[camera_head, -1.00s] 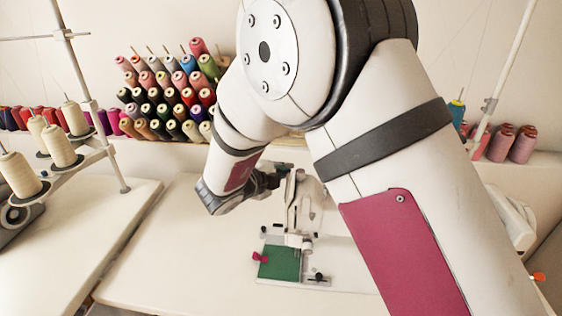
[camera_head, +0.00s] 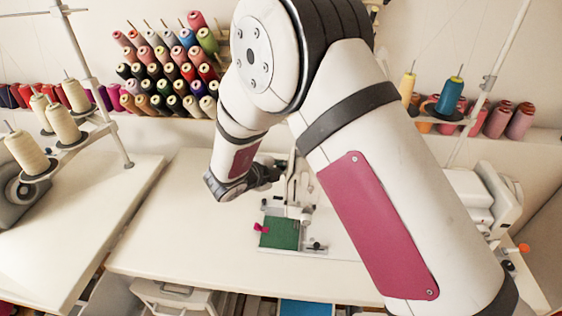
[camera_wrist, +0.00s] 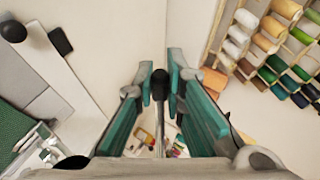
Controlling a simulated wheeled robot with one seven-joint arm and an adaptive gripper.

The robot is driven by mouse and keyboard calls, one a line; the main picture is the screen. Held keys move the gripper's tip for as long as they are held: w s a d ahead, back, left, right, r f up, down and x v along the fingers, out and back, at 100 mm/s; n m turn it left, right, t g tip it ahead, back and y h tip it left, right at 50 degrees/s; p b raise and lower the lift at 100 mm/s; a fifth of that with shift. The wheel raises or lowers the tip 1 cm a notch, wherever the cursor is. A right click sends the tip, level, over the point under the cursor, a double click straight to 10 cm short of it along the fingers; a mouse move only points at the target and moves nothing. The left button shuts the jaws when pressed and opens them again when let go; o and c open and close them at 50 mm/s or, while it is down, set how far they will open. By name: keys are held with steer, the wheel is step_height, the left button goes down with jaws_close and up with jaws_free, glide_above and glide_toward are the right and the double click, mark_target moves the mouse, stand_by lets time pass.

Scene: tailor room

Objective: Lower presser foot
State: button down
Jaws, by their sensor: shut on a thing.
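The white sewing machine (camera_head: 299,187) stands on the white table beyond the arm, partly hidden by my arm and gripper. A green cloth piece (camera_head: 279,233) with a magenta clip at its left edge lies at its base; the cloth also shows at the left of the wrist view (camera_wrist: 14,125). My gripper (camera_head: 270,174) is at the upper left of the machine. In the wrist view, the teal fingers of my gripper (camera_wrist: 160,85) are shut on a black knob (camera_wrist: 160,82), seemingly the presser foot lever's end. The presser foot itself is too small to make out.
A rack of colourful thread spools (camera_head: 165,70) is on the back wall. Cream cones (camera_head: 62,124) stand on a holder at the left. Another white machine (camera_head: 485,200) is at the right. The table (camera_head: 170,235) left of the cloth is clear.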

steer(key=shift+s+f, duration=0.25)
steer(key=shift+f, duration=0.05)
stand_by(0.4)
steer(key=c, duration=1.6)
jaws_free()
steer(key=shift+c, duration=0.2)
steer(key=shift+r, duration=0.1)
steer(key=v, duration=1.2)
